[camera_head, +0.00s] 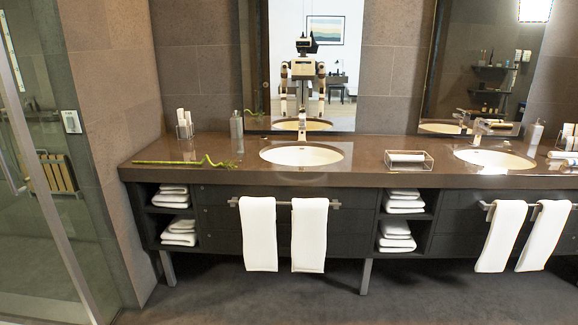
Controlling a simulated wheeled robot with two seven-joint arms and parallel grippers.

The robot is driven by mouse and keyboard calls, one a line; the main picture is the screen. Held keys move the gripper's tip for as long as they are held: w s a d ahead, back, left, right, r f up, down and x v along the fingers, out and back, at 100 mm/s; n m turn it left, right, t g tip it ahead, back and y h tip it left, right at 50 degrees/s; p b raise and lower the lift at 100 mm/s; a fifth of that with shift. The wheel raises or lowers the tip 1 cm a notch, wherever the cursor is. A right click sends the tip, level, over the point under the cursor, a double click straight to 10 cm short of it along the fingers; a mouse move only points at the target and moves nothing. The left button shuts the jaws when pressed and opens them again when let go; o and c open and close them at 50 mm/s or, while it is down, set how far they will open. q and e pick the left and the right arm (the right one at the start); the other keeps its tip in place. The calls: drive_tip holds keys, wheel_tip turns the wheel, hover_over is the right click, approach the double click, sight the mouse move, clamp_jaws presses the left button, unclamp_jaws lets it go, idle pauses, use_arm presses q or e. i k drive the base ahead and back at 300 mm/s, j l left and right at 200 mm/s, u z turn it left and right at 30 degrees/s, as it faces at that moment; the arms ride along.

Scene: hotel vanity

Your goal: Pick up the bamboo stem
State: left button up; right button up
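The bamboo stem (187,162) is a thin green stalk lying flat on the left part of the brown vanity counter (228,177). It runs roughly left to right, near the front edge, with a curled end at its right, left of the left sink. Nothing touches it from above. Neither of my grippers shows directly in the head view; only my reflection stands in the mirror, too small to tell the grippers' state.
A glass bottle (237,131) and a holder with white tubes (184,124) stand behind the stem. The left sink (301,155) is to its right. A glass door (40,160) is at far left. White towels (258,233) hang in front. The floor before the vanity is clear.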

sight(223, 164)
drive_tip(key=i+j, duration=0.25)
drive_tip(key=j, duration=0.2)
drive_tip(key=i+j, duration=0.25)
drive_tip(key=j, duration=0.15)
drive_tip(key=i+j, duration=0.2)
drive_tip(key=j, duration=0.25)
drive_tip(key=i+j, duration=0.25)
drive_tip(key=j, duration=0.15)
drive_tip(key=i+j, duration=0.1)
drive_tip(key=i, duration=0.35)
drive_tip(key=i+j, duration=0.15)
drive_tip(key=i, duration=0.35)
drive_tip(key=u, duration=0.05)
